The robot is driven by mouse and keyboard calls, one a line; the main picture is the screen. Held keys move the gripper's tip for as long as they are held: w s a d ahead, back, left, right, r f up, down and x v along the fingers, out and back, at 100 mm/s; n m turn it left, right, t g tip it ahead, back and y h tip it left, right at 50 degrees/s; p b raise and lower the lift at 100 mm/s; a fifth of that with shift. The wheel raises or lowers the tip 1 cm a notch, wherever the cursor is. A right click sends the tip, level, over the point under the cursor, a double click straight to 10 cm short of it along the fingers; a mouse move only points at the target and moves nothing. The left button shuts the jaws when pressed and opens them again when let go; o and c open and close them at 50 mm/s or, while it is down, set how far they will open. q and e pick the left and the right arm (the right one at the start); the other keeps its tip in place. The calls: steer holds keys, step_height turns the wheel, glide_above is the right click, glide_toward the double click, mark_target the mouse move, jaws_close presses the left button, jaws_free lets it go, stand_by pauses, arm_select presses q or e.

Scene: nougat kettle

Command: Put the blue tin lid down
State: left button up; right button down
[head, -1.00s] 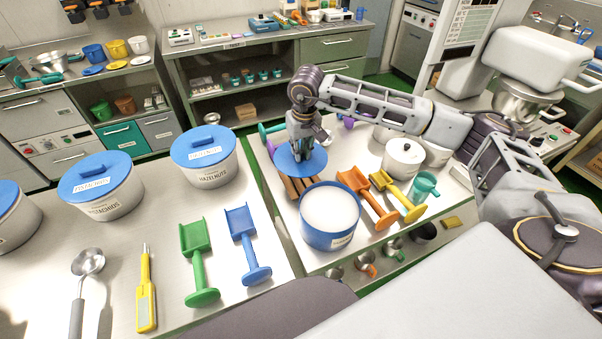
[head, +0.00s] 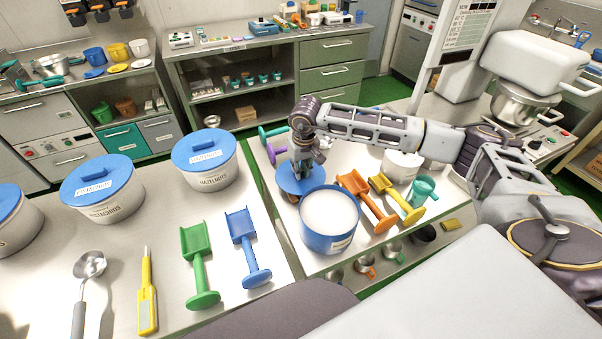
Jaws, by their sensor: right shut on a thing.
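The blue tin lid (head: 289,184) is at the left part of the right-hand table, just behind the open blue tin. My right gripper (head: 298,170) is above it and shut on it, with the fingers partly hidden by the wrist. The lid is low over the table; I cannot tell whether it touches anything beneath. The open blue tin (head: 317,240) is filled with white stuff, and its rim overlaps the lid's near edge in this view. My left gripper is out of view.
Lidded tins (head: 205,170), a green scoop (head: 200,268) and a blue scoop (head: 248,249) occupy the left table.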

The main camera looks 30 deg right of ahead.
mark_target(303, 178)
step_height(303, 178, down, 2)
steer(key=shift+f, duration=0.1)
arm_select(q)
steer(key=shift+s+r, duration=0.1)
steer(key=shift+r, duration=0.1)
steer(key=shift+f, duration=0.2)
arm_select(e)
steer(key=shift+f, duration=0.2)
steer(key=c, duration=1.4)
jaws_free()
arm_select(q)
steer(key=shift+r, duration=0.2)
arm_select(e)
steer(key=shift+r, duration=0.15)
